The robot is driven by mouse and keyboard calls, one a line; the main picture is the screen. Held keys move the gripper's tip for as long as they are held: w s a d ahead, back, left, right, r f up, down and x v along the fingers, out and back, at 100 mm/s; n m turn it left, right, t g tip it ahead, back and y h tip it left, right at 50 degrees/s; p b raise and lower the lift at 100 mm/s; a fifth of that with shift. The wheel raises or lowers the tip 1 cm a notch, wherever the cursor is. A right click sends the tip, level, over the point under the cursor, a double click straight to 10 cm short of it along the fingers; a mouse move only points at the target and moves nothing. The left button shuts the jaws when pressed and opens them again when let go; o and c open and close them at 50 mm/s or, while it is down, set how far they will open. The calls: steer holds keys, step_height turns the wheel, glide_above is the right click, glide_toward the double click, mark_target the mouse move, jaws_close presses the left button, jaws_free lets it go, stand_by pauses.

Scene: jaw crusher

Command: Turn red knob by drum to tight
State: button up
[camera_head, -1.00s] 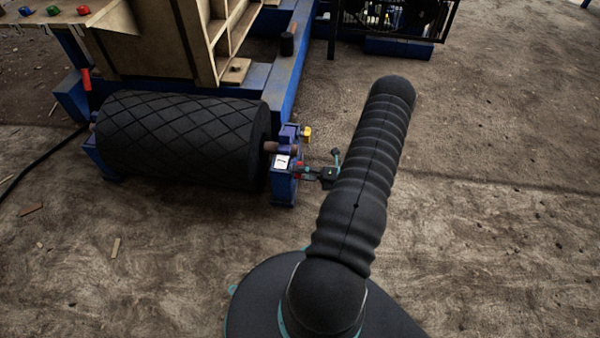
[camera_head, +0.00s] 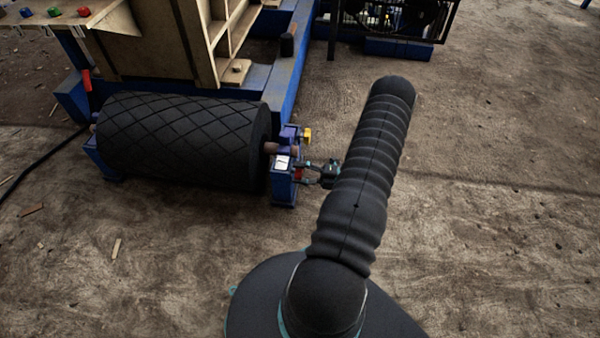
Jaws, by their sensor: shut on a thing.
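The black drum (camera_head: 180,140) with a crossed groove pattern lies between blue supports at the left. The red knob (camera_head: 298,175) is on the blue bracket (camera_head: 284,188) at the drum's right end, and only a small part of it shows. My gripper (camera_head: 301,172) reaches in from the right and its fingers are shut on the red knob. Its body is dark and partly hidden behind my arm. The knob's turn angle cannot be read.
A yellow knob (camera_head: 307,134) sits just above on the same bracket. A white label (camera_head: 282,163) is on the bracket. A blue frame beam (camera_head: 290,70) runs behind. Several coloured buttons are on a panel (camera_head: 50,22) at upper left. Open ground lies at the right.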

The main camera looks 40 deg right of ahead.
steer(key=o, duration=1.2)
steer(key=shift+c, duration=0.2)
steer(key=v, duration=1.2)
